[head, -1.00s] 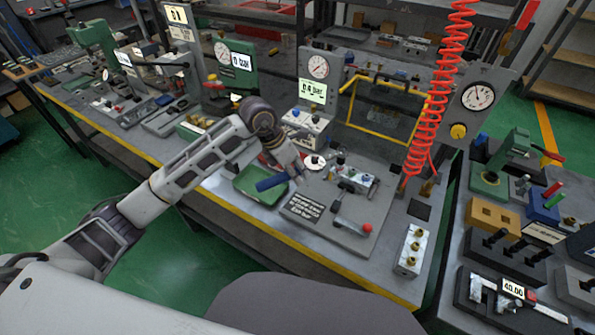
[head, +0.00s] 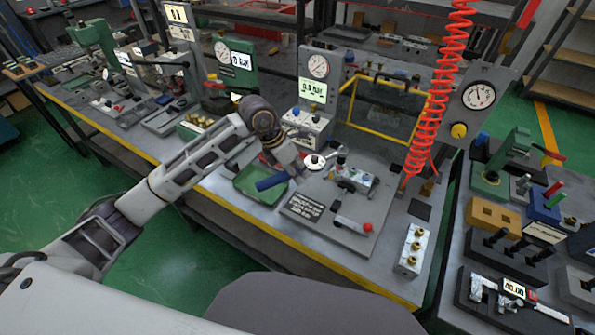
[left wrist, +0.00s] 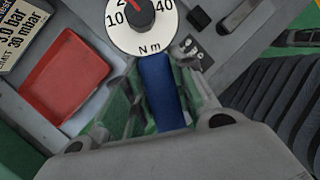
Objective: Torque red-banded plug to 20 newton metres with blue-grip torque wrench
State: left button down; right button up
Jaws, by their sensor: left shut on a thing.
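My left gripper (head: 283,166) is shut on the blue grip of the torque wrench (head: 271,182), low over the bench beside a green tray. In the left wrist view the blue grip (left wrist: 162,95) lies between my fingers. Its end points at a white round dial marked N m (left wrist: 142,26), with a dark knob; I cannot tell whether grip and dial touch. The dial also shows in the head view (head: 315,161). A metal valve block (head: 356,178) with small coloured plugs sits on the fixture plate to the right; the red band is too small to make out. My right gripper is out of view.
The green tray (head: 250,184) lies under the blue grip. A lever with a red ball (head: 367,227) stands on the fixture plate in front of the block. A red coiled hose (head: 430,110) hangs to the right. Another block with brass fittings (head: 413,250) stands near the front edge.

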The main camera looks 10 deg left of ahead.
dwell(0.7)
pick_arm(q)
jog(key=shift+r, duration=0.1)
jog(key=shift+f+b, duration=0.35)
jog(key=shift+b, duration=0.05)
dwell(0.3)
jog(key=shift+f+b, duration=0.75)
jog(key=shift+f, duration=0.2)
dwell(0.5)
jog(key=shift+w, duration=0.1)
dwell(0.4)
jog(key=shift+w+a+m+g+b, duration=0.4)
jog(key=shift+w+a+m+b, duration=0.25)
jog(key=shift+w+m, duration=0.2)
jog(key=shift+w+a, duration=0.1)
jog(key=shift+a, duration=0.05)
